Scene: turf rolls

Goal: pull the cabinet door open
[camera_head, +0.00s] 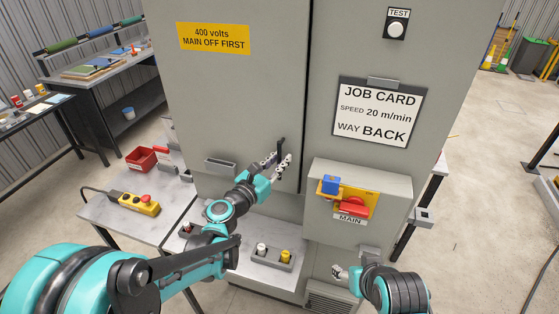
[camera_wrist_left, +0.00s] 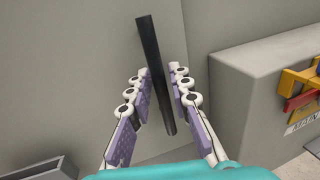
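The grey cabinet door (camera_head: 235,95) carries a yellow "400 volts MAIN OFF FIRST" label and looks closed. Its black vertical bar handle (camera_head: 281,148) is near the door's right edge. In the left wrist view the handle (camera_wrist_left: 155,75) stands between the two fingers, with visible space on both sides. My left gripper (camera_head: 277,163) is open around the handle's lower part; I cannot tell whether a finger touches it. My right gripper (camera_head: 340,272) is low, in front of the cabinet's lower right, and its fingers are mostly hidden.
A grey box with the red MAIN switch (camera_head: 352,207) and a blue piece (camera_head: 331,184) juts out right of the door. A side table holds a yellow pendant (camera_head: 139,203) and a red bin (camera_head: 141,159). A ledge below bears a small button tray (camera_head: 273,257).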

